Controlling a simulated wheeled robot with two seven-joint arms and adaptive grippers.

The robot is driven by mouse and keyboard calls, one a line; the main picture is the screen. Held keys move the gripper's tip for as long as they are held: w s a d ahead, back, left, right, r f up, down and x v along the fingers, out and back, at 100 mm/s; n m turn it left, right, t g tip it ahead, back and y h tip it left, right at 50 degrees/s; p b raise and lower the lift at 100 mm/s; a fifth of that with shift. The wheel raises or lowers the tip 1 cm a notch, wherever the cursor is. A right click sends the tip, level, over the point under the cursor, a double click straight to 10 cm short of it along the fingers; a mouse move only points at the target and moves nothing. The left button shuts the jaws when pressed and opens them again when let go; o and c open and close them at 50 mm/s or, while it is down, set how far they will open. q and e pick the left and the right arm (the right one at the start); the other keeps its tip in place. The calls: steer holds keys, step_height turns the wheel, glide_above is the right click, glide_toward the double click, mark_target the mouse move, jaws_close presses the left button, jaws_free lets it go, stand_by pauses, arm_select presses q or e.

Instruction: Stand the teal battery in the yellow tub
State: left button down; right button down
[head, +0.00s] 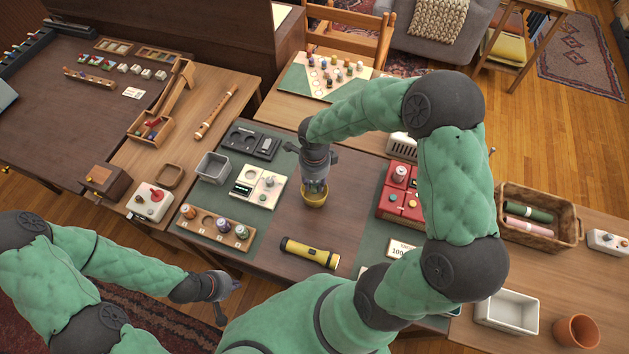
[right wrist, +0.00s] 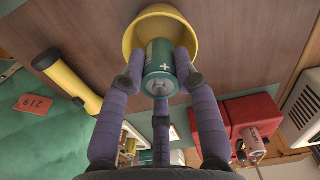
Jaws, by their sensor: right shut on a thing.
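The yellow tub (head: 313,199) stands on the dark brown middle of the table in the head view, below my right gripper (head: 314,186). In the right wrist view, the fingers of that gripper (right wrist: 160,72) are shut around the teal battery (right wrist: 159,62), whose plus mark and end terminal face the camera. The battery's far end reaches into the mouth of the yellow tub (right wrist: 160,18); I cannot tell whether it touches the bottom. In the head view the battery is hidden by the gripper. My left gripper (head: 222,294) is off the table's front edge; its finger opening is unclear.
A yellow flashlight (head: 310,252) lies in front of the tub. A red box (head: 402,196) stands to the right. A white panel (head: 258,186), a grey bin (head: 213,167) and a wooden holder (head: 216,228) with several batteries are to the left. Bare table surrounds the tub.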

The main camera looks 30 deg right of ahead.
steer(key=shift+f, duration=0.15)
steer(key=c, duration=0.9)
jaws_free()
steer(key=shift+r+p, duration=0.5)
steer(key=shift+p, duration=0.05)
step_height(320, 180, up, 12)
steer(key=p, duration=0.3)
steer(key=shift+r, duration=0.15)
